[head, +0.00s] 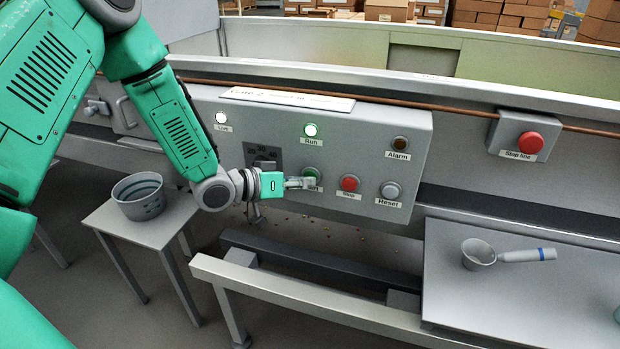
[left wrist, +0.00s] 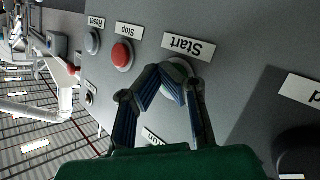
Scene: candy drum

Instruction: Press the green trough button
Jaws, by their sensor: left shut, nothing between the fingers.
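The green Start button (head: 313,171) is on the grey control panel (head: 240,107), left of the red Stop button (head: 349,183). My left gripper (head: 307,183) reaches in from the left, shut and empty, with its fingertips at the Start button and covering much of it. My right gripper is not in view.
The Reset button (head: 390,190) and a dark knob (head: 265,162) are nearby. A metal rail (head: 300,300) runs in front. A bucket (head: 139,197) and scoop (head: 478,254) stand aside.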

